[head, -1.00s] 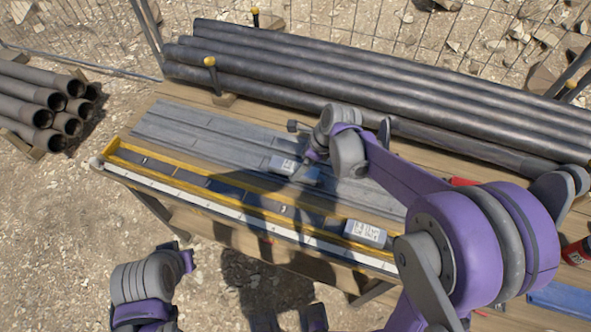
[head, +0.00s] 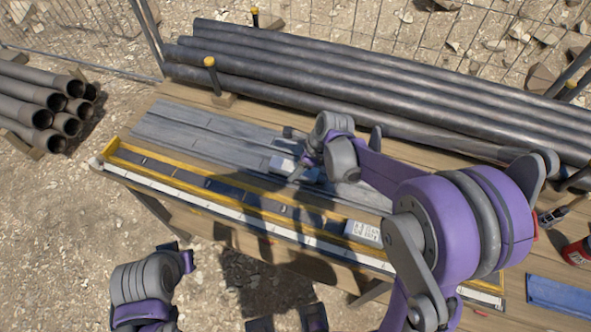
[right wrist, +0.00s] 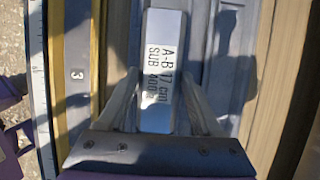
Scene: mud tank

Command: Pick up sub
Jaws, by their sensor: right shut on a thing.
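The sub (right wrist: 160,60) is a short grey piece with a white label reading "A-B 17 cm SUB 400 g". In the head view its label end (head: 283,166) shows over the grey channels on the bench. My right gripper (head: 304,165) is shut on the sub. In the right wrist view its two fingers (right wrist: 160,100) flank the label. Whether the sub touches the channel floor cannot be told. My left gripper (head: 182,256) is at the lower left, in front of the bench and away from the sub; its jaws are not clear.
A yellow-edged measuring trough (head: 180,172) with a white scale runs along the bench front. A second labelled block (head: 362,231) lies at its right, partly behind my arm. Long dark pipes (head: 390,80) fill the bench back. A blue item (head: 560,296) lies at right.

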